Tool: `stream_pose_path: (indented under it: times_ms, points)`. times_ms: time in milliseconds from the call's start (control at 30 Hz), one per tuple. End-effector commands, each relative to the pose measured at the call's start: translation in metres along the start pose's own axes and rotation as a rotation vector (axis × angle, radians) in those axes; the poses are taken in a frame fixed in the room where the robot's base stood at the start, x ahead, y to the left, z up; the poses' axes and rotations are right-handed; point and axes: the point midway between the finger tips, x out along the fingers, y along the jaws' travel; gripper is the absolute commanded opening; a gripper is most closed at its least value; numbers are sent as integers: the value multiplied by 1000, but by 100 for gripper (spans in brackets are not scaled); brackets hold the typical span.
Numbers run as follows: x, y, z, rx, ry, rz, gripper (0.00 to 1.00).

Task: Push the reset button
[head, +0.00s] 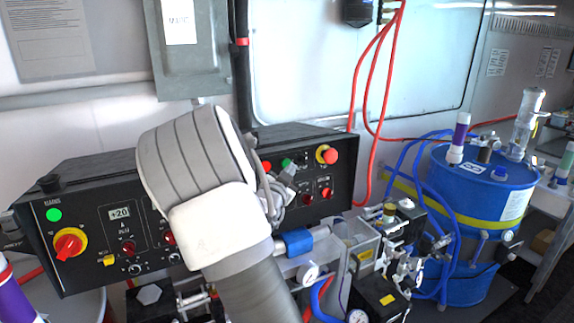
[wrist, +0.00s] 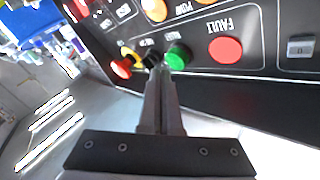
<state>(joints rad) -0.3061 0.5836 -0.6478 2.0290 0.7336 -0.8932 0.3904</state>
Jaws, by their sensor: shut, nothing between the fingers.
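The black control panel (head: 95,215) carries a row of buttons. In the wrist view, upside down, a green button (wrist: 178,57) sits just beyond my gripper (wrist: 160,70), with a small label too blurred to read surely. The green button also shows in the head view (head: 287,162). My gripper's fingers are shut and empty, their tips close to the green button and the black knob (wrist: 153,59); I cannot tell whether they touch. In the head view my arm hides part of the panel and most of the gripper.
A red round button (wrist: 225,50), marked FAULT, lies right of the green one. A red mushroom button (wrist: 121,68) with a yellow ring lies left. A blue drum (head: 465,185), hoses and fittings (head: 385,235) stand right of and below the panel.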

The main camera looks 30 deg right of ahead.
Motion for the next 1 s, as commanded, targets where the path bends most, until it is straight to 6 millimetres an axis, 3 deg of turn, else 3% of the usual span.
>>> stream_pose_path:
  times_ms: [1000]
  points:
    - [6, -4, 5, -1, -1, 0, 0]
